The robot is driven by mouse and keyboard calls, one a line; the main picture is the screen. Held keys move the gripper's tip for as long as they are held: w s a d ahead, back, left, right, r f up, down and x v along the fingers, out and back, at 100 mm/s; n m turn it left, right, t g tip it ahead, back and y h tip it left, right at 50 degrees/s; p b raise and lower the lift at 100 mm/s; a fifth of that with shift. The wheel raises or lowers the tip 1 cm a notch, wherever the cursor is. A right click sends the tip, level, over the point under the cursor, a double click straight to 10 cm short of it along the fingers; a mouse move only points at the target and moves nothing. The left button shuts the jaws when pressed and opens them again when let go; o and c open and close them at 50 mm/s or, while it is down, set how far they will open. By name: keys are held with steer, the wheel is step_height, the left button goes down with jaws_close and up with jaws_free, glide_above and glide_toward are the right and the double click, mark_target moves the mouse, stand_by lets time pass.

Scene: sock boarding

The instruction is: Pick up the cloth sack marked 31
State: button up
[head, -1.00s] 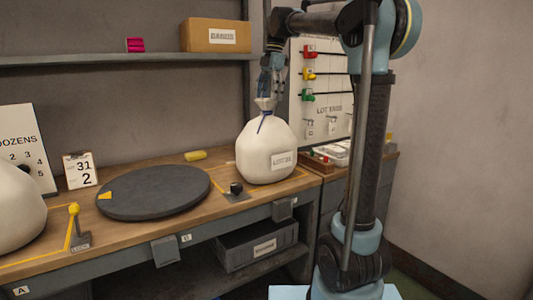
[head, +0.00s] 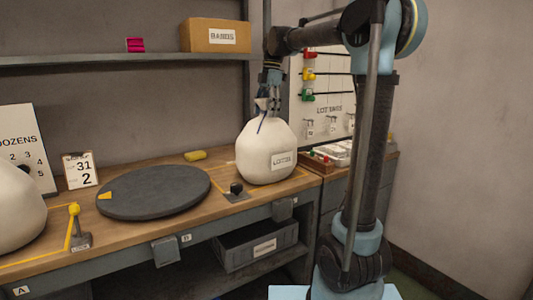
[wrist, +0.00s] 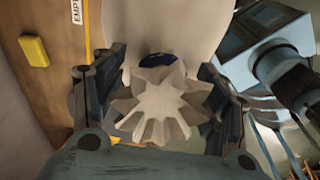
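A full cream cloth sack (head: 266,150) stands upright at the right end of the bench, with a blue tie at its neck. Its front label starts with LOT; the number is too blurred to read surely. My gripper (head: 267,104) points down over the sack's gathered top. In the wrist view the pleated top (wrist: 160,105) sits between my two fingers, which stand apart on either side, with a dark blue tie beyond it. I see no clear grip on the cloth. A second pale sack (head: 18,208) is cut off at the left edge.
A dark round turntable (head: 155,193) lies mid-bench, with a card (head: 80,170) reading 31 and 2 behind it. A small black knob (head: 236,188) is before the sack. A shelf holds a cardboard box (head: 215,36).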

jaws_close()
steer(key=shift+r, duration=0.15)
